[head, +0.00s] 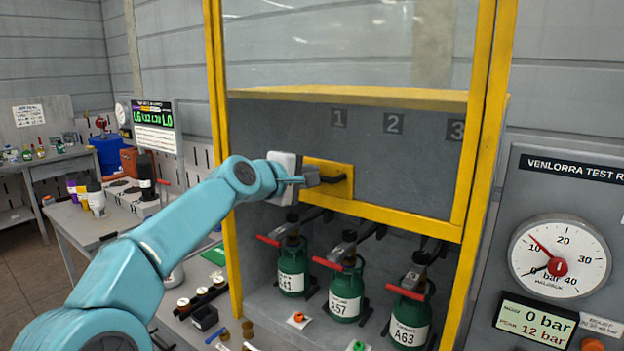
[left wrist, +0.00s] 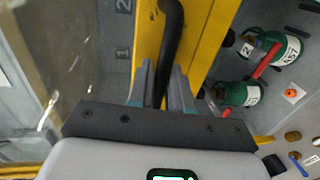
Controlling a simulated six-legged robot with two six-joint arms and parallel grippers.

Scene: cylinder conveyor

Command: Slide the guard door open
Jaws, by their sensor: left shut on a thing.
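The guard door has a yellow frame (head: 400,219) with a clear pane and a yellow plate bearing a dark bar handle (head: 333,178). The handle also shows in the left wrist view (left wrist: 172,38). My left gripper (head: 314,177) is at the handle, its fingers on either side of the bar and shut on it. In the left wrist view the gripper (left wrist: 160,85) has the black bar between its two fingertips. The door's lower edge hangs above the green cylinders, and the opening below it is uncovered. My right gripper is not in view.
Green cylinders (head: 344,290) with red levers stand in a row below the door. A pressure gauge (head: 558,262) and a display panel are at the right. A side bench (head: 90,225) with bottles and a screen stands at the left.

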